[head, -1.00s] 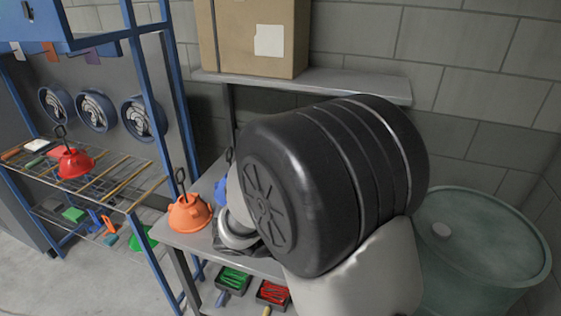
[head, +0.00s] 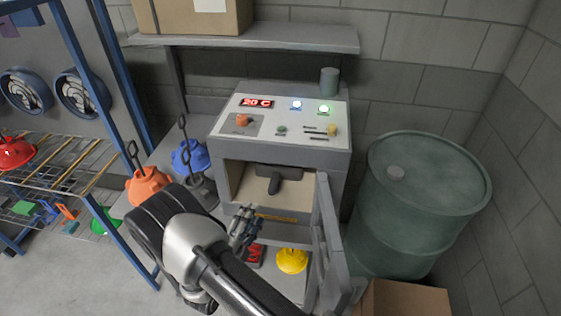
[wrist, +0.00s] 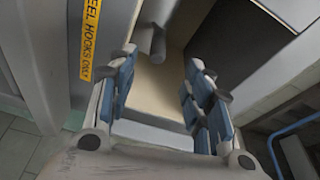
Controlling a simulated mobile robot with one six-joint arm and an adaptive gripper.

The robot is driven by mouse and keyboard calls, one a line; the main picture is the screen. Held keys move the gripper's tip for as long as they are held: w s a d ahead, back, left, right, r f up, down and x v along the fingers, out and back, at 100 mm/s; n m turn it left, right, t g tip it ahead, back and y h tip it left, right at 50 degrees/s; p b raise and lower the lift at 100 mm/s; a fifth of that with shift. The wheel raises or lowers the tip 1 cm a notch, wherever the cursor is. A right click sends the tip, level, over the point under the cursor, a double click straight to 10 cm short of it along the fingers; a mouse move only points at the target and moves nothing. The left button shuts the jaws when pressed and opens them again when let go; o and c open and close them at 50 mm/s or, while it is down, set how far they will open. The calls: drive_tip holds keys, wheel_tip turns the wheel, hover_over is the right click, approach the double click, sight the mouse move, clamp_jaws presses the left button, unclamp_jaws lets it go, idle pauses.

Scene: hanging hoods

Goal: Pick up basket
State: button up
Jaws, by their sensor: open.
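The basket (head: 278,172) appears to be the dark object with a stubby handle pointing outward, inside the open front of the grey machine (head: 228,150). In the wrist view, a grey rounded handle (wrist: 150,40) shows just beyond the fingers, above the pale chamber floor; the rest of the basket is mostly out of that view or not clear. My gripper (head: 243,228) is in front of and below the chamber opening, apart from the handle. In the wrist view my gripper (wrist: 160,78) has its blue-padded fingers spread with nothing between them.
The machine's door (head: 326,235) stands open on the right. A green drum (head: 415,225) and a cardboard box (head: 405,298) are further right. Orange (head: 147,187) and blue (head: 188,157) hooded items stand left. A yellow one (head: 292,260) sits below the chamber.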

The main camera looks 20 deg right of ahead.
sight(274, 181)
drive_tip(key=b+x, duration=0.2)
drive_tip(key=x, duration=1.3)
drive_tip(key=shift+d, duration=0.3)
drive_tip(key=shift+s, duration=0.1)
drive_tip(key=shift+c, duration=0.5)
clamp_jaws()
drive_tip(key=shift+r, duration=0.1)
